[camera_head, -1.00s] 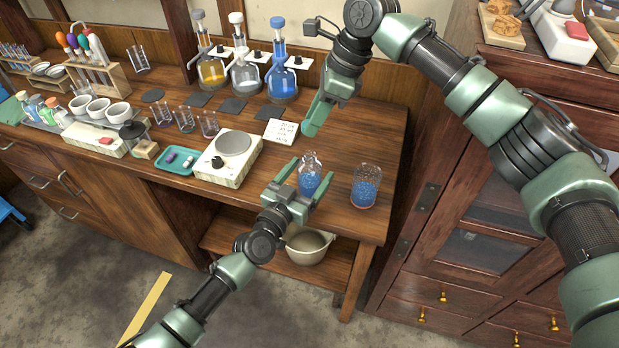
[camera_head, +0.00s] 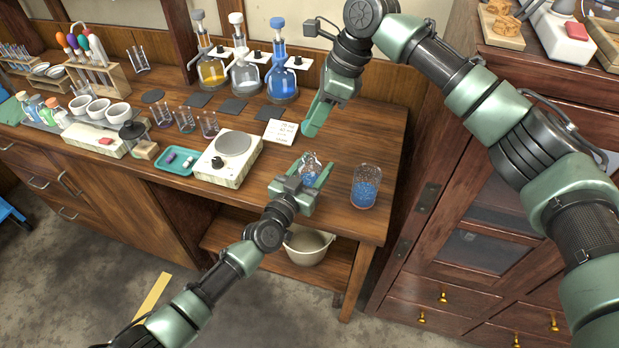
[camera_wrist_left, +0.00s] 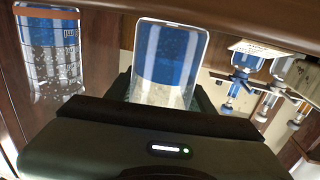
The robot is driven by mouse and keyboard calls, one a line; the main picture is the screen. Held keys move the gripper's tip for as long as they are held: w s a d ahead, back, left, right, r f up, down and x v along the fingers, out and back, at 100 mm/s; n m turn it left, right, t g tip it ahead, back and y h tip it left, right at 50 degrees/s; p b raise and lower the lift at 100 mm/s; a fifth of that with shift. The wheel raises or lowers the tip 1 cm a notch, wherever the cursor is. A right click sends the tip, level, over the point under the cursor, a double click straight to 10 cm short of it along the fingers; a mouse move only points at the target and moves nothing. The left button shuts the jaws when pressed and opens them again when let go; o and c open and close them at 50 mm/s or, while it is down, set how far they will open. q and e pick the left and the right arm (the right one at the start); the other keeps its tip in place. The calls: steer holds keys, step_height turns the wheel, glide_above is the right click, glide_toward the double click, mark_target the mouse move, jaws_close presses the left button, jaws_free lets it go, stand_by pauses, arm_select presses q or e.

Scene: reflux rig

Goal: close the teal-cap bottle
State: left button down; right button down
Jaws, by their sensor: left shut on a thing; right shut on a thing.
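My left gripper (camera_head: 308,180) is at the bench's front edge, shut on a clear glass bottle (camera_head: 311,160) with blue contents. The bottle also shows in the left wrist view (camera_wrist_left: 172,55). I see no cap on its mouth, and its lower part is hidden by the gripper in the head view. My right gripper (camera_head: 312,124) is behind and above the bottle, apart from it, its fingers pointing down. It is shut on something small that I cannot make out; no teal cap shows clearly.
A glass beaker with blue contents (camera_head: 365,187) stands just right of the bottle. A hotplate (camera_head: 227,163), a white card (camera_head: 281,132) and a teal tray (camera_head: 163,163) are to the left. Stoppered flasks, including a blue one (camera_head: 283,80), stand at the back.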

glide_above(310, 154)
steer(key=shift+d+f, duration=0.25)
steer(key=shift+f, duration=1)
steer(key=shift+d+f, duration=0.2)
steer(key=shift+f, duration=1.05)
steer(key=shift+f, duration=0.85)
steer(key=shift+f, duration=0.6)
